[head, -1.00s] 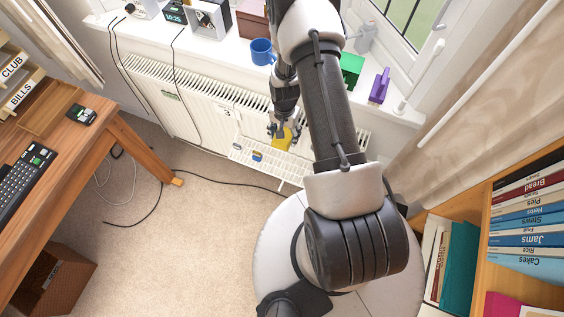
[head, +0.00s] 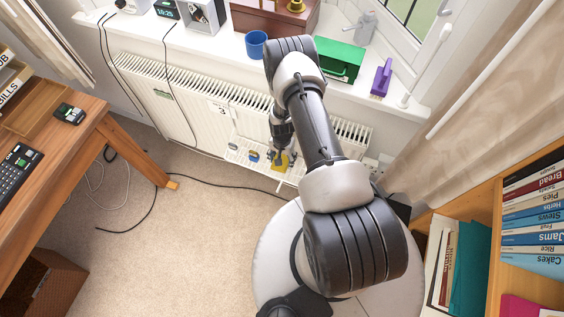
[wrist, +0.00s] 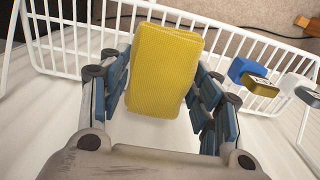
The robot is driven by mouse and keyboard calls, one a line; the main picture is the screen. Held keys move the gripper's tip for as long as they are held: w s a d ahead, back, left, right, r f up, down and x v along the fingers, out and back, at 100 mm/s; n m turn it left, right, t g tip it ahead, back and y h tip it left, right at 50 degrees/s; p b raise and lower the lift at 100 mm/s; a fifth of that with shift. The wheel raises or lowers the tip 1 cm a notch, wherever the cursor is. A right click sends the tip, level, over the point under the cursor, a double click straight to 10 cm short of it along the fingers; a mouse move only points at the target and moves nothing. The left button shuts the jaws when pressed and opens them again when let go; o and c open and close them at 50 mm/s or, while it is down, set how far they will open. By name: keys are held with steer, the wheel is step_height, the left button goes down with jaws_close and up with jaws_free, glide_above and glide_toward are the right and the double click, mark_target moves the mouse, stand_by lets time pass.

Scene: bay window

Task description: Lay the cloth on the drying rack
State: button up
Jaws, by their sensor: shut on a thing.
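The yellow cloth (wrist: 165,70) is a folded, textured pad held between the blue fingers of my gripper (wrist: 160,88). In the head view the cloth (head: 279,163) shows below my gripper (head: 281,148), over the drying rack (head: 240,152). The rack is a white wire frame hung on the front of the radiator. In the wrist view the rack's wire side (wrist: 75,45) runs behind the cloth. I cannot tell whether the cloth touches the rack. My arm hides part of the rack's right side.
Small blue and yellow items (wrist: 258,84) are at the rack, right of the cloth in the wrist view. The radiator (head: 180,105) stands behind. The sill above holds a blue mug (head: 256,44), a green box (head: 340,62) and a purple brush (head: 381,77). A black cable crosses the carpet.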

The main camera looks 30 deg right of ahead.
steer(key=shift+f+b, duration=0.4)
steer(key=shift+f, duration=1.15)
steer(key=shift+f, duration=0.1)
steer(key=shift+f, duration=0.15)
steer(key=o, duration=1)
steer(key=shift+o, duration=0.2)
steer(key=shift+r, duration=0.2)
